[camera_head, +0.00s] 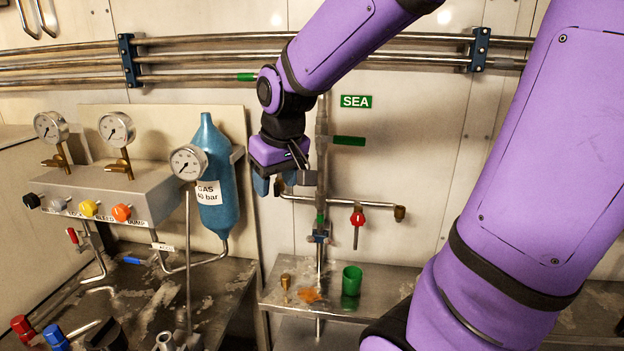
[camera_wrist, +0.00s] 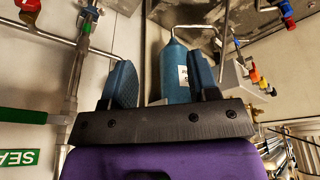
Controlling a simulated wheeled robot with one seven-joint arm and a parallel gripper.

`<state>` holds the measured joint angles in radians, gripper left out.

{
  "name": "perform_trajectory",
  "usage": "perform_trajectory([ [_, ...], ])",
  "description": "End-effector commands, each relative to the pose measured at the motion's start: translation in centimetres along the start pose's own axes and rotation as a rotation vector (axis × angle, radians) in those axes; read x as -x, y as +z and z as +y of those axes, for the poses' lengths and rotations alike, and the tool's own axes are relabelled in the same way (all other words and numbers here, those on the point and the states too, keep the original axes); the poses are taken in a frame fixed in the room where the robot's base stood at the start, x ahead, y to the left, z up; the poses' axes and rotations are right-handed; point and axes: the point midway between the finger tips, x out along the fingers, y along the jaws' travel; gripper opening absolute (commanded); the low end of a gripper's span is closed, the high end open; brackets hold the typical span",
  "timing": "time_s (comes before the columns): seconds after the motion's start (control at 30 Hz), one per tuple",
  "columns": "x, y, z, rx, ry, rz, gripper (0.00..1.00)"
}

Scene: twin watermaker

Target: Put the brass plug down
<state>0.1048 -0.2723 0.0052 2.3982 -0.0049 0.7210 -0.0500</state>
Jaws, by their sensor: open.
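The brass plug (camera_head: 286,284) stands on the metal shelf (camera_head: 333,301), left of the green cup and beside an orange-brown stain. My gripper (camera_head: 276,187) is up in the air in front of the wall, well above the shelf and apart from the plug. In the wrist view my gripper (camera_wrist: 165,85) has its two blue fingers spread wide with nothing between them. The plug does not show in the wrist view.
A green cup (camera_head: 351,281) stands on the shelf. A blue gas bottle (camera_head: 216,180) is left of my gripper. A pipe with a red valve handle (camera_head: 357,217) runs to the right. A gauge panel (camera_head: 120,190) is at the left.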

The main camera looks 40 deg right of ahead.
Motion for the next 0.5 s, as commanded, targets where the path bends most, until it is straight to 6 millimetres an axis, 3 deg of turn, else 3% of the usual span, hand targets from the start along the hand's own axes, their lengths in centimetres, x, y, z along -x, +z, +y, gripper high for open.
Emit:
perform_trajectory([
  [0.03,1.5,1.1,-0.4,0.006,-0.002,0.023,0.55],
  [0.2,5.2,4.6,-1.5,0.017,-0.013,0.078,0.55],
  [0.5,9.1,10.3,-2.6,0.034,-0.034,0.153,0.55],
])
